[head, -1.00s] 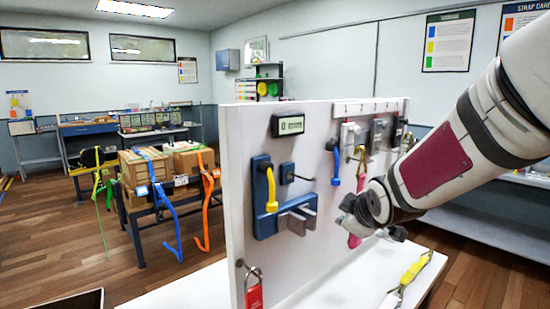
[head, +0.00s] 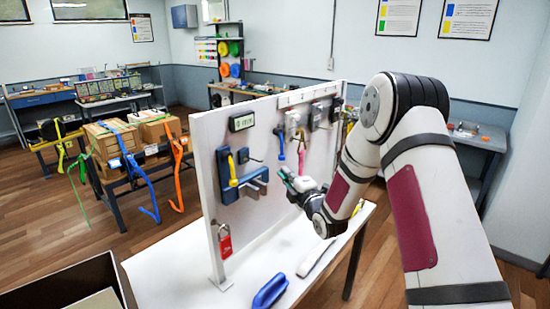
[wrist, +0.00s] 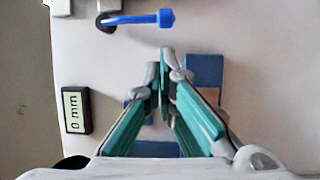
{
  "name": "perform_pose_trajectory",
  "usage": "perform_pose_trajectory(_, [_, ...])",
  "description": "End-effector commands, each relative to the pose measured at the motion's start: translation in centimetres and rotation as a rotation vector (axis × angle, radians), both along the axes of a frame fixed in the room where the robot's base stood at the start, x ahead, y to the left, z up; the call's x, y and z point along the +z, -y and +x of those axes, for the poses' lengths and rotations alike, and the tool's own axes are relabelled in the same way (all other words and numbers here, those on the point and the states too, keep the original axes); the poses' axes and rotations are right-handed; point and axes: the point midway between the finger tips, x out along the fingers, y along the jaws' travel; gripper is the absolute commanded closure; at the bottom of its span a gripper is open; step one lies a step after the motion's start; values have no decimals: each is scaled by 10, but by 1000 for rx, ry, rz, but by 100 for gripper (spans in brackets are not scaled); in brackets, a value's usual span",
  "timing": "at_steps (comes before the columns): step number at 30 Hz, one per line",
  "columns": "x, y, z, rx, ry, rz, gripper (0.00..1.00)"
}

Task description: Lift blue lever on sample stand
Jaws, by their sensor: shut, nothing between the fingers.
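The blue lever (head: 280,145) is on the upright white panel (head: 215,240), to the right of the yellow lever (head: 232,172), and hangs downward. In the wrist view the blue lever (wrist: 140,19) runs sideways from a dark round pivot to a thicker blue end. My gripper (head: 284,173) is in front of the panel, below the lever in the head view. In the wrist view its teal fingers (wrist: 165,58) are together and empty, with a visible gap between them and the lever's end. The fingers partly hide blue parts on the panel behind.
A small display (head: 242,121) sits above the blue plate with the grey bracket (head: 254,186). A red padlock (head: 225,242) hangs at the panel's lower left. A blue object (head: 270,291) lies on the white table. An open box (head: 70,285) stands at lower left.

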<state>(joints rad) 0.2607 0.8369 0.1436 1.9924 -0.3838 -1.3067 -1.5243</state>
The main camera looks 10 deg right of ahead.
Motion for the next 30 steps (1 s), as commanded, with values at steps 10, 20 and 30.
perform_pose_trajectory(10, [0, -2, 10, 0, 1, 1, 100])
perform_pose_trajectory(20, [1, -11, 61, -1, 1, 2, 100])
perform_pose_trajectory(30, [5, -19, 96, 0, 0, 2, 100])
